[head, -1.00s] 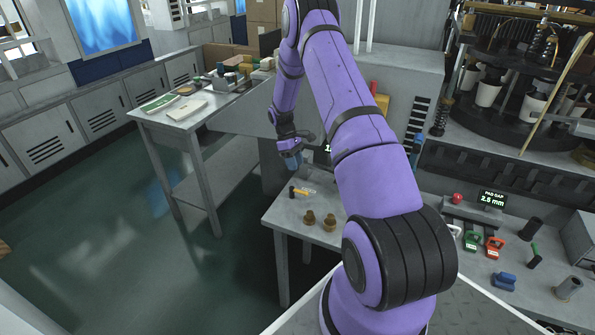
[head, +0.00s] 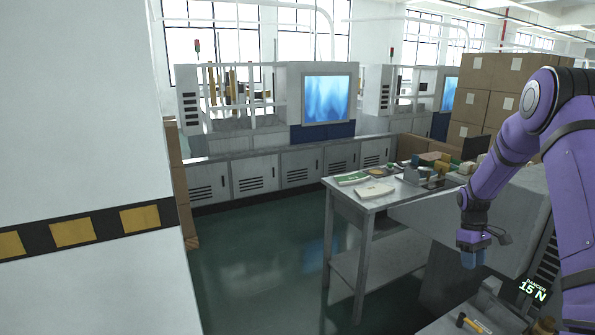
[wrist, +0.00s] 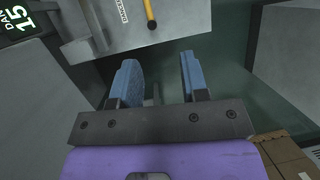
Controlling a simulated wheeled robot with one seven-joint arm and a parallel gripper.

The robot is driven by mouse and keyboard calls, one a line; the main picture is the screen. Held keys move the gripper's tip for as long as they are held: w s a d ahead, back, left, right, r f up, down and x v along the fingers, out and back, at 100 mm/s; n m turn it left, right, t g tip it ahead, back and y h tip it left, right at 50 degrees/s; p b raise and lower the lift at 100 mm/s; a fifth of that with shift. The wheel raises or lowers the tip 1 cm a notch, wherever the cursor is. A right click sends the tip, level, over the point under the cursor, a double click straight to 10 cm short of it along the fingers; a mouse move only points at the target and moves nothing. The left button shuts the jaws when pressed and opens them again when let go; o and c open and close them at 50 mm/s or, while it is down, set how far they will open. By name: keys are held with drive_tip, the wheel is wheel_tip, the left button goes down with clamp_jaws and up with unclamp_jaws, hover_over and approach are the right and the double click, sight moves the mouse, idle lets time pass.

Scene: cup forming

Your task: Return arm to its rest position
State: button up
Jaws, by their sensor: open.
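My purple arm (head: 505,160) is at the right of the head view, bent down at its far end. My gripper (head: 470,260) hangs at the end of it, with its blue fingers pointing down. In the wrist view my gripper (wrist: 163,80) has its two blue fingers apart, with nothing between them but the dark floor beyond. It is apart from the grey worktable (wrist: 190,17), whose edge shows past the fingertips.
A yellow-handled tool (head: 474,324) lies on the table at the bottom right; its handle (wrist: 150,10) shows in the wrist view. A side table (head: 365,202) holds booklets and small parts. Green floor (head: 255,265) is open. A white wall (head: 80,110) fills the left.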

drive_tip(key=s+a+r+m+t, duration=0.1)
drive_tip(key=s+a+r, duration=0.3)
drive_tip(key=r, duration=0.5)
drive_tip(key=s+a+r+t+h, duration=0.1)
drive_tip(key=s+a+r+t, duration=0.15)
drive_tip(key=a+r, duration=0.5)
drive_tip(key=s+a+r+m+t, duration=0.1)
drive_tip(key=s+a+r, duration=0.3)
drive_tip(key=r, duration=0.7)
drive_tip(key=s+a+r+t, duration=0.1)
drive_tip(key=s+a+r, duration=0.1)
drive_tip(key=s, duration=0.5)
drive_tip(key=s+a+r+m+t, duration=0.1)
drive_tip(key=s+a+r+t, duration=0.1)
drive_tip(key=s+a, duration=0.3)
drive_tip(key=s+a+r+m+t+y, duration=0.1)
drive_tip(key=s+a+r, duration=0.1)
drive_tip(key=s, duration=0.8)
drive_tip(key=shift+s+a+t, duration=0.35)
drive_tip(key=shift+a, duration=0.3)
